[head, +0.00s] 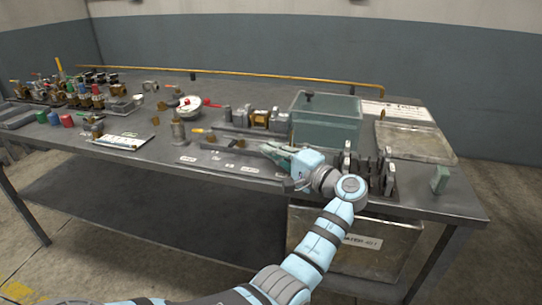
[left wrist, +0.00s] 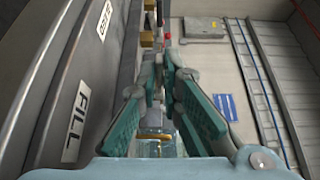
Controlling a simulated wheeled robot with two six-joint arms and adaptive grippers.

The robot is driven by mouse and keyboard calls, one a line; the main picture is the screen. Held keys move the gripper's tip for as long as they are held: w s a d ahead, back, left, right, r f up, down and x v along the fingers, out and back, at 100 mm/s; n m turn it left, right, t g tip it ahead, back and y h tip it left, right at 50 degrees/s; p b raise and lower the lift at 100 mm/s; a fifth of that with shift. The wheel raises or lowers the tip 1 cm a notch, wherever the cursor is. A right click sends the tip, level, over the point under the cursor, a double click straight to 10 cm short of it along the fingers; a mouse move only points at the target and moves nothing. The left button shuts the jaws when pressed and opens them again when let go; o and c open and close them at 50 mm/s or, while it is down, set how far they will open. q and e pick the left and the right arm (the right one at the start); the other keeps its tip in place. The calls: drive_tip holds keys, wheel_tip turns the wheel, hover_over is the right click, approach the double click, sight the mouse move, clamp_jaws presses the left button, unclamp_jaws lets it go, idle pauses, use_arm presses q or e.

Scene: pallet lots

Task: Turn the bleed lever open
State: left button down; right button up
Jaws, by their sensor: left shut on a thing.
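My left gripper (head: 266,149) is low over the front right part of the table, just behind the row of small white labels (head: 250,170). It also shows in the left wrist view (left wrist: 163,85), with its teal fingers close together. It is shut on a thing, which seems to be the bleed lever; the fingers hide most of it. A small yellow bar (left wrist: 155,137) shows between the finger bases. A label ending in "EED" (left wrist: 97,20) and a "FILL" label (left wrist: 76,121) lie left of the fingers. How far the lever is turned cannot be told. My right gripper is not in view.
A clear greenish tank (head: 325,123) stands behind the gripper, with a brass and grey valve block (head: 255,117) to its left. Dark upright brackets (head: 378,168) stand close to my wrist on the right. A shallow tray (head: 415,142) lies at the back right.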

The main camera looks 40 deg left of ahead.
use_arm(q)
drive_tip(key=c, duration=2)
unclamp_jaws()
drive_tip(key=shift+c, duration=0.2)
drive_tip(key=shift+o, duration=0.2)
drive_tip(key=d, duration=0.2)
drive_tip(key=s+d, duration=0.1)
drive_tip(key=d, duration=0.4)
drive_tip(key=shift+s+d, duration=0.15)
